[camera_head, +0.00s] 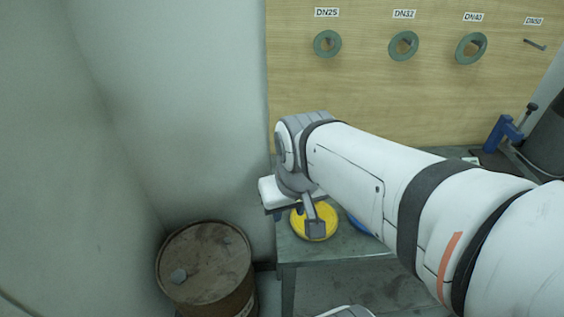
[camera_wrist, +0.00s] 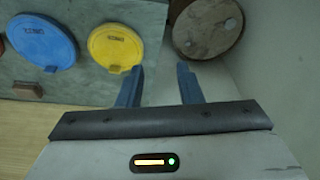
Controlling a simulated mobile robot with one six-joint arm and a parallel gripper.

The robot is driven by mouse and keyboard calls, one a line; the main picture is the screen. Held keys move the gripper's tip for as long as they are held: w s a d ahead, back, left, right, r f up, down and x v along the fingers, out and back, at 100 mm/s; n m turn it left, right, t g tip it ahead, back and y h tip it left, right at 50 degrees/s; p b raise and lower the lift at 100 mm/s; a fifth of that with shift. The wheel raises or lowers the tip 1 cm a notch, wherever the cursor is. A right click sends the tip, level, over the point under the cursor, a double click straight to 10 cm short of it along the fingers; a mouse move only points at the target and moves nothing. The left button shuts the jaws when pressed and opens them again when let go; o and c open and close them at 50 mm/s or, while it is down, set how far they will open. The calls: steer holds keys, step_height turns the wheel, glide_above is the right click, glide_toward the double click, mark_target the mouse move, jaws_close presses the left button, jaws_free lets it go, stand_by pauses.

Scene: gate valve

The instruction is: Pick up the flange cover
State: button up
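A round yellow flange cover (camera_head: 314,222) lies on the grey table near its front left corner, partly hidden by my arm's end in the head view. In the wrist view the yellow cover (camera_wrist: 115,47) shows with printing on top and a small tab at its rim. A blue cover (camera_wrist: 41,43) lies beside it; only a sliver of the blue one (camera_head: 358,224) shows in the head view. My gripper (camera_wrist: 160,85) is open and empty. Its fingers point toward the table edge, one finger close to the yellow cover's tab; I cannot tell whether they touch.
A rusty barrel (camera_head: 207,268) stands left of the table (camera_head: 335,246), near the wall. A wooden board (camera_head: 365,85) behind holds green flange rings on labelled places. A blue clamp (camera_head: 503,132) is at the right. A small brown block (camera_wrist: 28,89) lies near the blue cover.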

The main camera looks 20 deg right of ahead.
steer(key=m, duration=0.1)
steer(key=m+g+y, duration=0.2)
steer(key=m+y, duration=0.2)
steer(key=m, duration=1.6)
glide_above(325, 212)
steer(key=w+d, duration=0.1)
steer(key=w, duration=0.2)
step_height(325, 212, down, 7)
steer(key=shift+f+m+p, duration=0.3)
steer(key=shift+f+p, duration=0.05)
steer(key=shift+f, duration=0.15)
steer(key=x, duration=0.7)
steer(key=shift+p, duration=0.3)
jaws_close()
